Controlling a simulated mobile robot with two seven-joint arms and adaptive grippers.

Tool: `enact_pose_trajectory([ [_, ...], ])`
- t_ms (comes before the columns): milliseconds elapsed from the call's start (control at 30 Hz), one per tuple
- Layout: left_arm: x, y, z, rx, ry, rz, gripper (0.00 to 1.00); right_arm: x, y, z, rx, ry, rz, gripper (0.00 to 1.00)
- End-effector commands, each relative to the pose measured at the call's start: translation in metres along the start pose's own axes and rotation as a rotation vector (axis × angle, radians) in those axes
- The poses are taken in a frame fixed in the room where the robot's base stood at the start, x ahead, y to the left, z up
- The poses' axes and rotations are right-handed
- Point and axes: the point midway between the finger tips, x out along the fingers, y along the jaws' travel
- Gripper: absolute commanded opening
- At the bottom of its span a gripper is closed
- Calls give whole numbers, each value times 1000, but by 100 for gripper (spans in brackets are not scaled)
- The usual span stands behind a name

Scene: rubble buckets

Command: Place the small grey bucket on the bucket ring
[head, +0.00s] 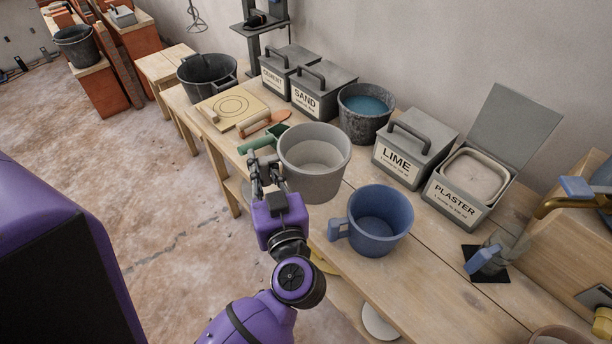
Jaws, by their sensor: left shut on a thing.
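The small grey bucket (316,180) is upright and empty over the middle of the workbench. My left gripper (268,172) is shut on its left side; the exact contact is partly hidden by the fingers. I cannot tell whether the bucket's base touches the bench. The bucket ring looks to be the circles drawn on a pale square board (248,101), which lies farther back on the bench, up and left of the bucket. My right gripper is not in view.
A green-handled tool (262,139) and a wooden float (262,123) lie between bucket and board. A blue mug-like bucket (381,222) stands in front right.

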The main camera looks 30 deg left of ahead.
Motion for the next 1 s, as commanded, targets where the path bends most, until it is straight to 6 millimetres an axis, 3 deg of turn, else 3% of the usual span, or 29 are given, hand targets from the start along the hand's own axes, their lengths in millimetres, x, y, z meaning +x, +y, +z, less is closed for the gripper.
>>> enact_pose_trajectory([
  [167, 23, 2, 10, -1, 8, -30, 0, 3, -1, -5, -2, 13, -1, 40],
  [467, 96, 16, 43, 0, 9, -27, 0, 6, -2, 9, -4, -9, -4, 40],
  [600, 115, 19, 74, 2, 4, -27, 0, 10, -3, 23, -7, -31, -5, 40],
  [1000, 141, 24, 102, -2, 6, -26, 0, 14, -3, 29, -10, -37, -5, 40],
])
